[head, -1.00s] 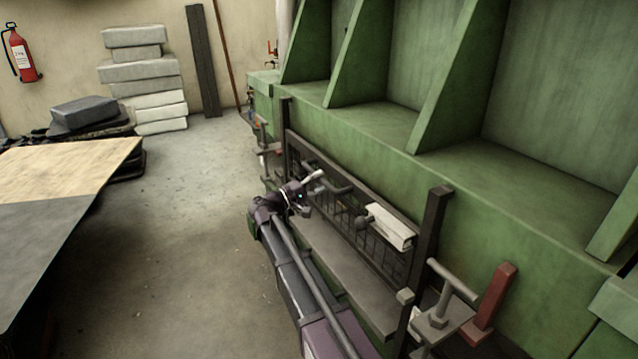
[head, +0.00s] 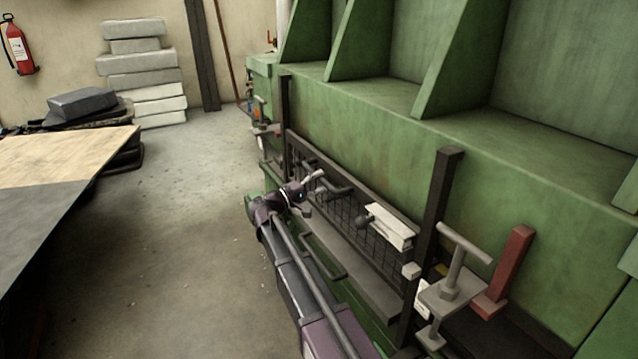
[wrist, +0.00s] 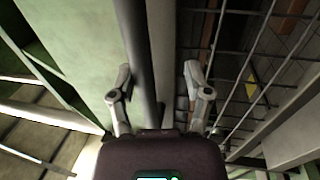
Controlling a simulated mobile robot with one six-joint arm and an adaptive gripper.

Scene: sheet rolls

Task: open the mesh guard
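The mesh guard (head: 362,236) is a dark-framed wire panel between two dark upright posts on the front of a green machine. Its top rail sits well below the post tops. A grey bar handle (head: 338,188) is on its front. My gripper (head: 312,188) is at the left part of the guard, by this handle. In the wrist view my gripper (wrist: 158,92) has its two fingers apart, with a dark bar (wrist: 136,50) running between them, nearer the left finger. The wire mesh (wrist: 245,75) shows to the right. Whether the fingers touch the bar is unclear.
A white block (head: 392,228) is at the guard's top right. A grey clamp (head: 452,285) and a red lever (head: 506,270) stick out right of the right post (head: 440,200). A table (head: 70,165) stands left; the floor (head: 185,220) between is clear.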

